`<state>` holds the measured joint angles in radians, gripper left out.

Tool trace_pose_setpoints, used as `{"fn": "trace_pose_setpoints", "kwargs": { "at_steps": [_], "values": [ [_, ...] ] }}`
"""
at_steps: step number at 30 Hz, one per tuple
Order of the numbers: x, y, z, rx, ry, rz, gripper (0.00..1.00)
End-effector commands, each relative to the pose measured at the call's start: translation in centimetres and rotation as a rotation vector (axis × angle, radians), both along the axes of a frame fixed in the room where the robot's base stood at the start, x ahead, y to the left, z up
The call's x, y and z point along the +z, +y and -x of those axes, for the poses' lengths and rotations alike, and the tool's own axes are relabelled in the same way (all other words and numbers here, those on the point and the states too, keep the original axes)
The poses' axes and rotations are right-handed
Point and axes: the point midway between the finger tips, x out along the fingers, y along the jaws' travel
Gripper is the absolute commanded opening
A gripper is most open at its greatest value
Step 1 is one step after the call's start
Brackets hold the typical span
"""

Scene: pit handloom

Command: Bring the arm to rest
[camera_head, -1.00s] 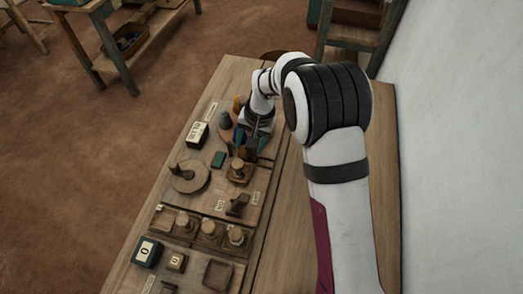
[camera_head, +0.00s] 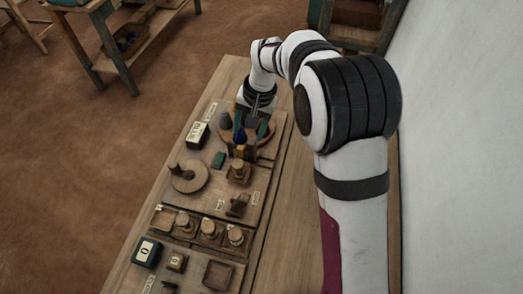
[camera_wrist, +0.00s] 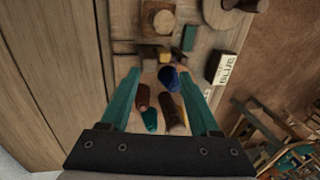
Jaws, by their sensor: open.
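My gripper (camera_head: 250,132) is open over the far part of the wooden workbench (camera_head: 283,190). In the wrist view its two teal fingers (camera_wrist: 162,78) are spread apart with nothing held between them. Several spools or cones, among them a blue one (camera_wrist: 168,77), a brown one (camera_wrist: 172,115) and a teal one (camera_wrist: 149,121), stand on a round wooden tray below and between the fingers. In the head view the gripper partly hides this round tray (camera_head: 268,148). My arm reaches in from the right side, bent above the bench.
A white wall (camera_head: 455,150) stands close on the right. The bench's right strip looks bare.

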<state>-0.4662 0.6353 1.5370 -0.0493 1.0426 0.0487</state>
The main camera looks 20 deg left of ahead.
Motion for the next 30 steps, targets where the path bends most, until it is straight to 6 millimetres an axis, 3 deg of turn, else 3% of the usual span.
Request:
{"fn": "trace_pose_setpoints", "kwargs": {
  "at_steps": [8, 11, 14, 16, 18, 21, 25, 30],
  "values": [
    [0.3, -0.3, 0.1, -0.005, 0.000, 0.000, 0.62],
    [3.3, -3.7, 1.6, -0.054, 0.005, 0.005, 0.62],
    [7.9, -10.2, 6.6, -0.161, 0.025, 0.016, 0.62],
    [10.0, -14.6, 11.7, -0.246, 0.043, 0.025, 0.62],
    [10.7, -17.7, 16.8, -0.322, 0.062, 0.033, 0.62],
    [10.2, -20.1, 22.8, -0.408, 0.085, 0.040, 0.62],
    [9.1, -21.2, 26.8, -0.467, 0.103, 0.045, 0.62],
    [8.9, -21.3, 27.4, -0.475, 0.109, 0.046, 0.62]
  ]
}}
